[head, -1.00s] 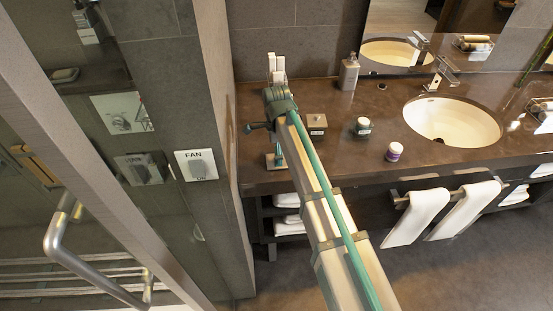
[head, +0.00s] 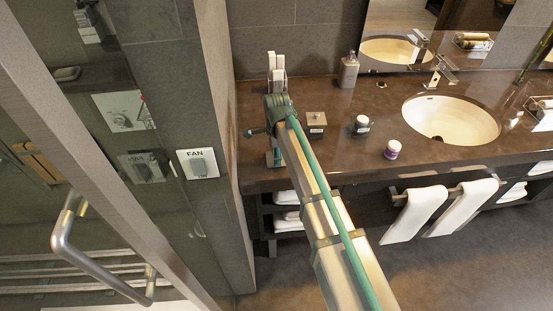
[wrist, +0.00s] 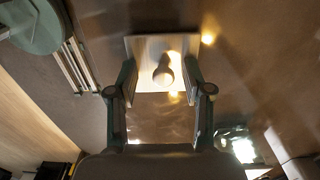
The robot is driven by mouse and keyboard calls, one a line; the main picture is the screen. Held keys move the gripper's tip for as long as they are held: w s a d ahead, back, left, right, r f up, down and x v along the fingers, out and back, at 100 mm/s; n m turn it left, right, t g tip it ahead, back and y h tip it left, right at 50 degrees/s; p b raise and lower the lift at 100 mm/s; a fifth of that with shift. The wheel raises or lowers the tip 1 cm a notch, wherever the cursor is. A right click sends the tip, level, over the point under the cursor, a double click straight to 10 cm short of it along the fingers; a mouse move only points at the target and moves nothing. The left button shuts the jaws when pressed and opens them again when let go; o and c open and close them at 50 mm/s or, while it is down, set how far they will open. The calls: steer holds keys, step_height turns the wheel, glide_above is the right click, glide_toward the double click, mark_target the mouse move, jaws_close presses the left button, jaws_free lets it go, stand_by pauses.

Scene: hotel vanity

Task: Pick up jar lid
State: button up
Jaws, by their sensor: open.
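The jar lid (wrist: 146,48) is a pale, shiny square with a round knob (wrist: 163,70) at its middle in the wrist view. My gripper (wrist: 160,69) is open, with one finger on each side of the knob and nothing held. Its fingertips overlap the lid's area in this view; I cannot tell the gap or any contact. In the head view, a small square jar with a lid (head: 316,117) stands on the dark counter just right of my arm's end; I cannot be sure it is the same one.
A grey bottle (head: 348,72) stands behind. A wall (head: 215,100) is close on the left.

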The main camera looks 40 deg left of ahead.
steer(key=shift+f, duration=0.15)
jaws_close()
steer(key=shift+f, duration=0.1)
steer(key=shift+f, duration=0.1)
